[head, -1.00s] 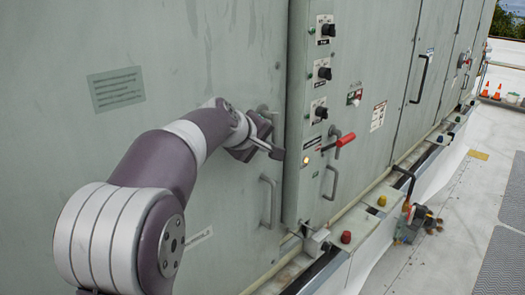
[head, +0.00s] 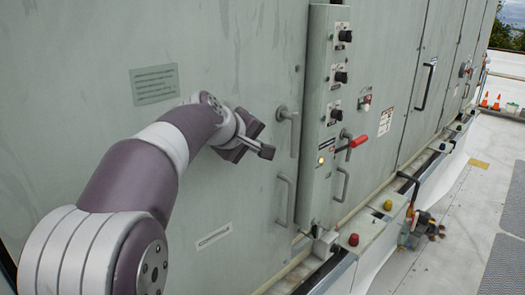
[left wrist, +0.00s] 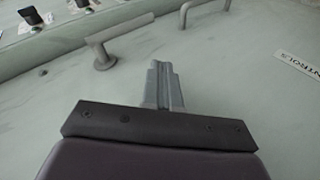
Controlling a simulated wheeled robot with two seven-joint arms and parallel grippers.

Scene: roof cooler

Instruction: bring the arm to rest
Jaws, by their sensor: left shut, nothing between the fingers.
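My left arm comes in from the left in the head view, and its gripper (head: 266,151) is in front of the grey-green cooler panel (head: 235,60). The gripper is shut and empty, apart from the panel's handles. In the left wrist view the closed fingers (left wrist: 164,85) point toward the panel. A lever handle (head: 286,114) is just right of and above the gripper; it also shows in the left wrist view (left wrist: 118,42). A pull handle (head: 284,199) is below the gripper. My right gripper is in neither view.
A control box (head: 322,130) with black knobs, a lit amber lamp (head: 321,160) and a red-handled lever (head: 358,141) stands right of the gripper. A ledge with red and yellow buttons (head: 353,240) runs below. The white roof floor (head: 455,220) at right is mostly clear.

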